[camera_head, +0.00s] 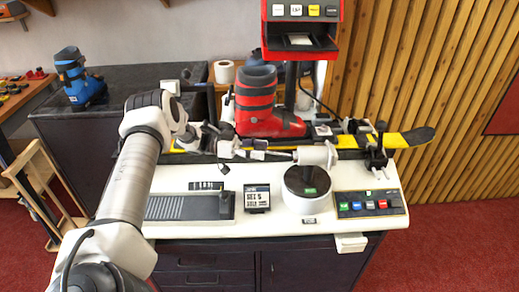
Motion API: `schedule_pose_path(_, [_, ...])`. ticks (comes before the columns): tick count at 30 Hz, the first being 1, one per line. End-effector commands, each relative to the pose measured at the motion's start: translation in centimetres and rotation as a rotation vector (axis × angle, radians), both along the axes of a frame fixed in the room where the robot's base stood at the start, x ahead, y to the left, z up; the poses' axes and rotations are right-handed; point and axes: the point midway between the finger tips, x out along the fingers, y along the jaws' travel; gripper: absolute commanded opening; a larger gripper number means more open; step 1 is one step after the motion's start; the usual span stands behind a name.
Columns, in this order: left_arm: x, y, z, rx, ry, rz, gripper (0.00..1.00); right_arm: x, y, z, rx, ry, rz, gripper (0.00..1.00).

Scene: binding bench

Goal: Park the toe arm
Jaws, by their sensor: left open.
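A red and dark ski boot (262,105) stands upright on a yellow and black ski (408,139) along the back of the white bench. A grey bar with a pale cylinder (318,154) at its right end lies in front of the boot; it looks like the toe arm, though I cannot be certain. My left arm reaches up from the lower left. My left gripper (210,138) is open at the left end of the ski, left of the boot. Its fingers are small and partly lost against dark parts; I cannot tell whether they touch anything. My right gripper is not in view.
A round black-topped pedestal (307,181), a small display (257,198) and a button panel (368,203) stand on the bench front. A red machine head (300,30) overhangs the back. A blue boot (78,77) stands on the dark counter at left.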

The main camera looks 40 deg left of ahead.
Motion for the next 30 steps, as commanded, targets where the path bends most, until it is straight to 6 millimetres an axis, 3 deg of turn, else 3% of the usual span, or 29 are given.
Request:
schedule_pose_path(15, [-5.4, 9.4, -0.2, 0.002, 0.001, 0.003, 0.63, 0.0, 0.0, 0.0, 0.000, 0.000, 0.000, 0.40])
schedule_pose_path(30, [-5.9, 10.2, -0.1, 0.000, 0.000, 0.001, 0.63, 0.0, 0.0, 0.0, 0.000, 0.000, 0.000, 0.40])
